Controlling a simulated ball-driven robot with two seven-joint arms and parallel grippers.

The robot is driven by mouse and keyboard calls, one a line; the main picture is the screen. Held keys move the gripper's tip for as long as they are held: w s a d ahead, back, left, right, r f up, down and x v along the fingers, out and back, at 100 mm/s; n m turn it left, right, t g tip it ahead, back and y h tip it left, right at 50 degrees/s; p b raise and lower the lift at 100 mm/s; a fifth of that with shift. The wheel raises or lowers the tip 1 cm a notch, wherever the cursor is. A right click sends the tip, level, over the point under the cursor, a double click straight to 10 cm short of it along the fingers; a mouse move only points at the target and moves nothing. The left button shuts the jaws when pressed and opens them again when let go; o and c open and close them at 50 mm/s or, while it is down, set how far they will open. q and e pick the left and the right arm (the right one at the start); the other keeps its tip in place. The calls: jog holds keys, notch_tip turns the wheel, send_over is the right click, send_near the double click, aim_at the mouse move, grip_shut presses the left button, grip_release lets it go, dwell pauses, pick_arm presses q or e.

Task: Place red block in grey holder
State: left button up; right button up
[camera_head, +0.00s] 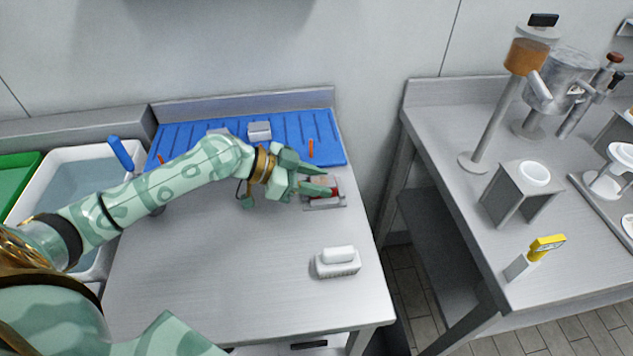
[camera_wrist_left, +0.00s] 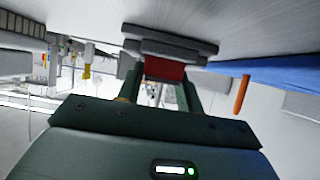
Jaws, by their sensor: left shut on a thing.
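The red block (camera_head: 334,192) is between the fingers of my left gripper (camera_head: 320,186), which is shut on it, at the right part of the table. The grey holder (camera_head: 326,204) lies flat on the table right at the block. In the left wrist view the red block (camera_wrist_left: 165,69) shows between the dark green fingers (camera_wrist_left: 160,92), against the stepped grey holder (camera_wrist_left: 165,47). The fingers hide part of the block, and I cannot tell how far it sits in the holder. My right gripper is not in view.
A blue ribbed mat (camera_head: 290,130) with a grey block (camera_head: 259,131) lies behind. A white brush (camera_head: 338,262) lies in front of the holder. A sink (camera_head: 75,175) is at left. A second table (camera_head: 540,270) with coffee equipment stands across a gap. The table's front middle is clear.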

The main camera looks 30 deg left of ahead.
pick_arm(q)
jog(key=o, duration=1)
jog(key=shift+s, duration=0.1)
jog(key=shift+p+v, duration=0.6)
jog(key=shift+v, duration=3.15)
